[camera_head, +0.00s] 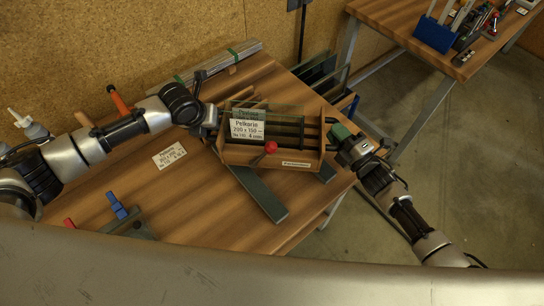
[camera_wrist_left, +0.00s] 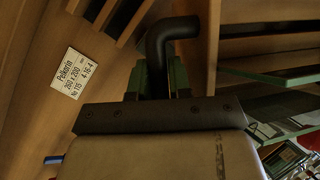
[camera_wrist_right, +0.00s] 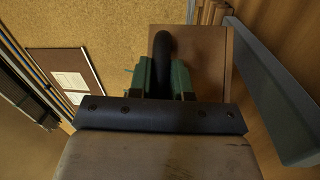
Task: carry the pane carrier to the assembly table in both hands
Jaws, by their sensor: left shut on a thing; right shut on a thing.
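The pane carrier (camera_head: 232,156) is a wooden box with glass panes standing in it, a white label and a red knob on its front. It is over the right part of a wooden table; I cannot tell whether it touches the surface. My left gripper (camera_head: 212,120) is at its left end, shut on a dark bent handle (camera_wrist_left: 172,32). My right gripper (camera_head: 338,138) is at its right end, shut on the other dark handle (camera_wrist_right: 163,48). The carrier's wooden end wall (camera_wrist_right: 205,62) shows in the right wrist view. I cannot tell which table is the assembly table.
The wooden table (camera_head: 190,205) holds a label card (camera_head: 169,155), an orange-handled tool (camera_head: 118,100), blue clamps (camera_head: 117,205) and a grey bar (camera_head: 262,193). A second table (camera_head: 405,20) at upper right carries a blue bin (camera_head: 434,35) and tools. Bare floor (camera_head: 460,150) lies between and right of them.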

